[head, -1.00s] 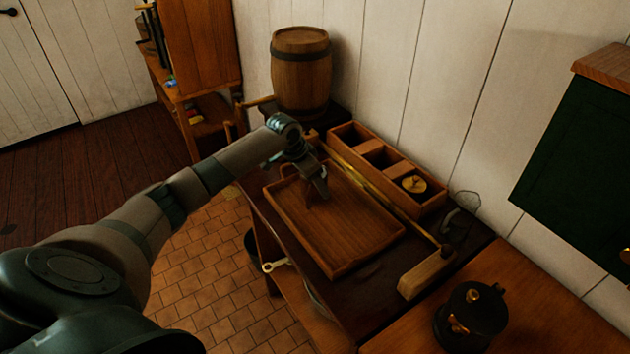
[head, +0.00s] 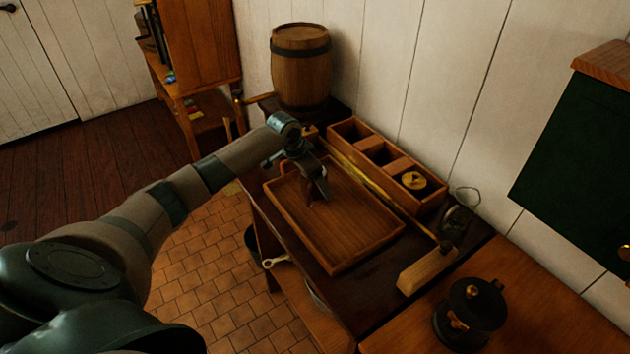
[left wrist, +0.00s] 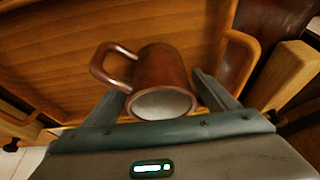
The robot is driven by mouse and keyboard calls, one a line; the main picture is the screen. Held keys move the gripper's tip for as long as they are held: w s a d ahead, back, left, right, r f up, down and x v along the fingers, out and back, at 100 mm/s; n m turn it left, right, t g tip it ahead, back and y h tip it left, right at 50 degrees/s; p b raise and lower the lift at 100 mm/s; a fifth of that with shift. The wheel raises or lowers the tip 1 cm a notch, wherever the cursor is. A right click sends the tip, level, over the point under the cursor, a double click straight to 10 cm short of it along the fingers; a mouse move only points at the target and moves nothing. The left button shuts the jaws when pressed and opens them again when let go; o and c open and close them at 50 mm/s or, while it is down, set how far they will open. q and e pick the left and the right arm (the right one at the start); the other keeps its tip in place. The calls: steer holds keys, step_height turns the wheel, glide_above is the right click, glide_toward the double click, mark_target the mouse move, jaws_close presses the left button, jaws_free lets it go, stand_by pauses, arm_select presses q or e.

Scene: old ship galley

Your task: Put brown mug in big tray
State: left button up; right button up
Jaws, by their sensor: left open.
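The brown mug (left wrist: 160,72) shows in the left wrist view, with its pale inside facing the camera and its handle to the left. My left gripper (head: 320,190) is over the left part of the big wooden tray (head: 365,255). Its two fingers are spread, one on each side of the mug, and I cannot tell whether they touch it. The tray's wooden floor (left wrist: 60,45) lies behind the mug in the left wrist view. In the head view the gripper hides most of the mug. Whether the mug rests on the tray is unclear. My right gripper is not in view.
A divided wooden box (head: 388,165) stands along the wall behind the tray. A long brass-coloured rod (head: 380,192) lies between them. A barrel (head: 301,70) stands at the back, a wooden block (head: 427,270) and dark grinder-like pot (head: 470,312) at the front right.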

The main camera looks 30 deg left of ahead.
arm_select(q)
steer(key=b+v, duration=0.2)
steer(key=v, duration=0.8)
steer(key=shift+s+a+r+b, duration=0.1)
steer(key=shift+s+r+b, duration=0.05)
steer(key=shift+r+b, duration=0.2)
steer(key=shift+s+a+r, duration=0.1)
steer(key=shift+s+r, duration=0.15)
steer(key=shift+r, duration=0.4)
